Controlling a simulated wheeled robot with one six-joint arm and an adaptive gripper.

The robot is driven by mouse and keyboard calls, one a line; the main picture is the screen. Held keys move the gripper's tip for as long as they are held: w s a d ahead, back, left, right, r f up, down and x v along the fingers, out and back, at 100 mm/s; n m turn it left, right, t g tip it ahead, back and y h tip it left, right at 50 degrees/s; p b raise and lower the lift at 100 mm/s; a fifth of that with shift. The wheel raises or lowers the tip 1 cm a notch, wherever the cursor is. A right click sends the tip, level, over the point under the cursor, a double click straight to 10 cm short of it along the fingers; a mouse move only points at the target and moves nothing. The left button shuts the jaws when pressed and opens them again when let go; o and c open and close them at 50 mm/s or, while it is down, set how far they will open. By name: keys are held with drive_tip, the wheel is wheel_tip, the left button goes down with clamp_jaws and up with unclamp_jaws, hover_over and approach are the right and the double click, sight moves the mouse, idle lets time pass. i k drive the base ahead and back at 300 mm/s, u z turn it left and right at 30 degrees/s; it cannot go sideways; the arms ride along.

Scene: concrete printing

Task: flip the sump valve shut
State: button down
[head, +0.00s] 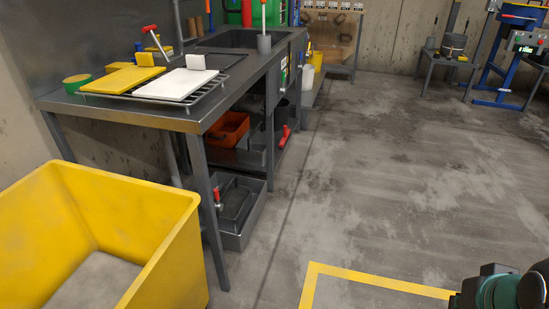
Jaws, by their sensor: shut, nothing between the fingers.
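A small valve with a red lever (217,196) is at the near end of a grey metal sump box (232,240) low under the steel bench. Its lever looks close to upright, but it is too small to tell whether it is open or shut. Another red handle (285,136) sticks out at a slant from the bench's lower shelf, farther back. I cannot tell for sure which of the two is the sump valve. My gripper is not in view; only a dark and teal part of my arm shows at the bottom right corner.
A yellow bin (165,255) stands at the front left, close to the bench leg (208,215). The steel bench (195,118) carries a rack with yellow and white boards (175,85). An orange crate (228,130) sits underneath. The concrete floor (400,170) to the right is clear.

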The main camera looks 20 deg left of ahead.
sight(218, 207)
drive_tip(key=u, duration=0.35)
drive_tip(key=i, duration=1.6)
drive_tip(key=u, duration=1.1)
drive_tip(key=i, duration=0.3)
drive_tip(key=u, duration=0.1)
